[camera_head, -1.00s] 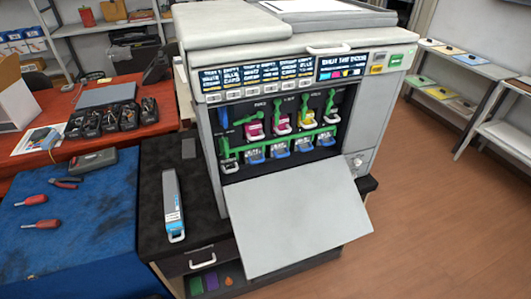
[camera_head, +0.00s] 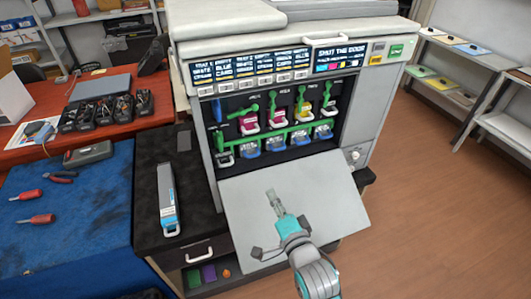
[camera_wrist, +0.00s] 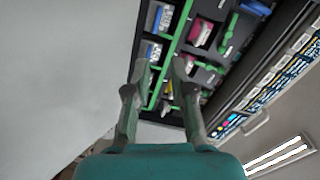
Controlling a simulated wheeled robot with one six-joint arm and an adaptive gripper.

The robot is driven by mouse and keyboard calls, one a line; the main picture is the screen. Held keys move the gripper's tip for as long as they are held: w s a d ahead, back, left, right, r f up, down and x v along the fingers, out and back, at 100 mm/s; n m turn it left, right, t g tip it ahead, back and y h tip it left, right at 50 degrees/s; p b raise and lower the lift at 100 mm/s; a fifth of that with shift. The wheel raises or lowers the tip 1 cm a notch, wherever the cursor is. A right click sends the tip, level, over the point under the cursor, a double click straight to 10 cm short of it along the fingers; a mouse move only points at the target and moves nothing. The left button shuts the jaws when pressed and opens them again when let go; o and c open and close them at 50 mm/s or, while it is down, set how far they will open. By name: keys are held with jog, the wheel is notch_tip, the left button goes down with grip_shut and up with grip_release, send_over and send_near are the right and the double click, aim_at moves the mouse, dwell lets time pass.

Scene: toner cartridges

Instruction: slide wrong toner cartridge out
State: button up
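The printer (camera_head: 220,40) has its front door (camera_head: 320,205) folded down. Inside its bay, an upper row holds a magenta cartridge (camera_head: 249,124) on the left, another magenta one (camera_head: 279,117), a yellow one (camera_head: 302,113) and a pale one (camera_head: 325,109). Green levers stand above them; the left magenta's lever (camera_head: 243,112) lies sideways. A loose grey cartridge with a cyan label (camera_head: 168,195) lies on the black cabinet top. My gripper (camera_head: 271,193) is in front of the bay, over the lowered door. In the wrist view its fingers (camera_wrist: 160,70) are apart and empty.
A green bar (camera_head: 270,140) crosses the bay above several blue-fronted units (camera_head: 276,144). The printer's display (camera_head: 340,55) reads "SHUT THE DOOR". A blue-covered table (camera_head: 80,240) with tools stands at left. The floor (camera_head: 440,200) at right is clear.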

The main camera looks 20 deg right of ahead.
aim_at(253, 132)
jog(key=shift+w+d+r+m+t, duration=0.1)
jog(key=shift+w+r+m, duration=0.9)
jog(key=shift+w, duration=2.2)
jog(key=shift+w+d+r+m+t, duration=0.1)
jog(key=shift+w+r+m, duration=0.1)
jog(key=shift+w+r, duration=2.3)
jog(key=shift+w+r+m+t, duration=0.1)
jog(key=shift+w+r+m, duration=0.5)
jog(key=shift+w, duration=3.35)
grip_shut()
jog(key=shift+r, duration=0.1)
